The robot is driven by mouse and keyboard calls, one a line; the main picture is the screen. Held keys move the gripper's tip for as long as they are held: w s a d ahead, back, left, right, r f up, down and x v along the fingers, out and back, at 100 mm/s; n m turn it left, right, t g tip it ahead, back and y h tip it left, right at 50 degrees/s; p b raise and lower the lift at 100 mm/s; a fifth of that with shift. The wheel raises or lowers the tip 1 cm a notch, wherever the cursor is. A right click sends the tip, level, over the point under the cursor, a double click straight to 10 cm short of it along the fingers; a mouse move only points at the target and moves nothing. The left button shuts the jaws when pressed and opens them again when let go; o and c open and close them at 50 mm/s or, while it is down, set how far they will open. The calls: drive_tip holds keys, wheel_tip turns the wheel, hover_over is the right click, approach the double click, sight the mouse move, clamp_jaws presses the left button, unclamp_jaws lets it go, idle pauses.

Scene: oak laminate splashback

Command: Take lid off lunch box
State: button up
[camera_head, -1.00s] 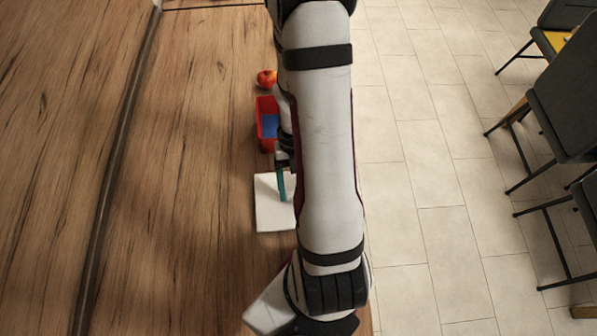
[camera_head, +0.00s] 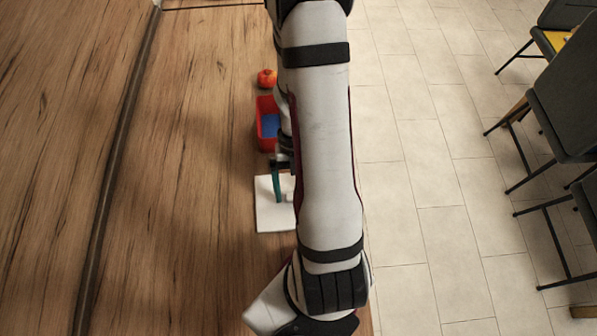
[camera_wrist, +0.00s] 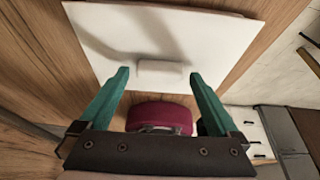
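A white square lid (camera_head: 266,216) with a small white handle lies flat on the wooden counter, partly behind my arm. In the wrist view the lid (camera_wrist: 225,40) fills the upper middle, with its raised handle (camera_wrist: 161,68) near the lower edge. The lunch box body under it cannot be made out. My gripper (camera_wrist: 160,76) is open, its two green fingers spread to the left and right of the handle.
A red box (camera_head: 262,104) with a blue interior stands just beyond the lid, and a red-orange fruit (camera_head: 267,78) lies past it. The counter (camera_head: 190,180) is clear to the left. Its edge drops to the tiled floor on the right, where dark chairs (camera_head: 565,110) stand.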

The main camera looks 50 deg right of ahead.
drive_tip(key=shift+r, duration=0.1)
drive_tip(key=v, duration=1.6)
drive_tip(key=s+a+r+m+t, duration=0.1)
drive_tip(key=s+a+m, duration=0.1)
drive_tip(key=a+m, duration=0.4)
drive_tip(key=s+a+r+m+t, duration=0.1)
drive_tip(key=a+m, duration=0.6)
drive_tip(key=m, duration=0.9)
drive_tip(key=s+a+r+m+t+h, duration=0.1)
drive_tip(key=s+a+m, duration=0.4)
drive_tip(key=m, duration=0.6)
drive_tip(key=shift+a+r, duration=0.85)
drive_tip(key=shift+a, duration=0.35)
